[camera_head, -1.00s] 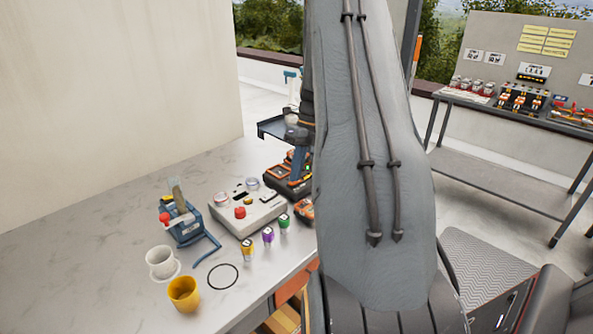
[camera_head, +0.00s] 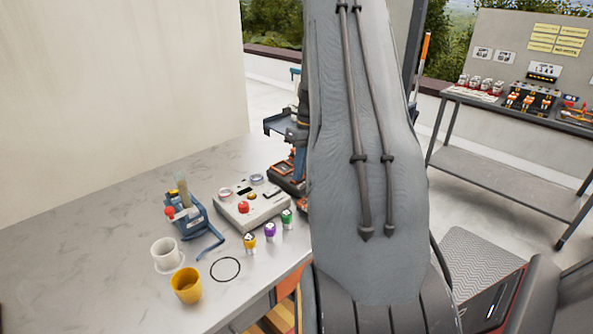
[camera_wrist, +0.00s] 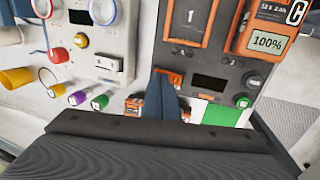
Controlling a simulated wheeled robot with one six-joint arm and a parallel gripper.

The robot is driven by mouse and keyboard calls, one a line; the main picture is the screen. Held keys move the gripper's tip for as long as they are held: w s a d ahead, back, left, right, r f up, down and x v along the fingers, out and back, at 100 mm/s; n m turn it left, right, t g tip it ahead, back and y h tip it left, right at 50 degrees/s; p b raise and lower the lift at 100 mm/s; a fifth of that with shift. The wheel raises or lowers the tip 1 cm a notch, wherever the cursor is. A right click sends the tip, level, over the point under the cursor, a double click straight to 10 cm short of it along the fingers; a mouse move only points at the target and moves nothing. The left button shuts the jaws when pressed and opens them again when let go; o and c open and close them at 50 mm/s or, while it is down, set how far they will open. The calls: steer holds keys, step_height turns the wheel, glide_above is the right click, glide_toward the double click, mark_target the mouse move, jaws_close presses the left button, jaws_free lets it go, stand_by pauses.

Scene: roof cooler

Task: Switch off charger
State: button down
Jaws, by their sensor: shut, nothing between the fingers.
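The charger (camera_wrist: 187,100) is a dark grey unit with orange-framed slots, a dark display, round knobs and a green panel, seen in the wrist view. A battery pack reading 100% (camera_wrist: 266,40) sits at its upper right. In the head view the charger (camera_head: 283,182) is mostly hidden behind my arm. My gripper (camera_wrist: 165,76) is shut and empty, its blue-grey fingers pointing at the charger's left edge. The tips overlap a small orange part (camera_wrist: 176,78) there, and I cannot tell whether they touch it. The fingers hide part of that area.
A pale control box (camera_head: 253,210) with a red button stands left of the charger. Yellow, purple and green small pots (camera_head: 270,231) stand in front of it. A blue tool (camera_head: 190,216), a white cup (camera_head: 165,252) and a yellow cup (camera_head: 186,286) are further left. The table's left side is clear.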

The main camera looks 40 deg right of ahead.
steer(key=shift+f, duration=0.35)
steer(key=shift+d, duration=0.55)
steer(key=shift+s, duration=0.1)
steer(key=shift+r, duration=0.15)
steer(key=shift+d+r, duration=0.1)
steer(key=shift+r, duration=0.05)
steer(key=shift+d+r+p, duration=0.1)
steer(key=shift+d+p, duration=0.2)
steer(key=shift+d, duration=0.05)
steer(key=r+p, duration=0.2)
steer(key=r, duration=0.1)
steer(key=shift+a+r, duration=0.3)
steer(key=shift+a, duration=0.1)
steer(key=b+v, duration=0.3)
steer(key=v, duration=0.7)
steer(key=shift+a+r, duration=0.1)
steer(key=shift+r, duration=0.05)
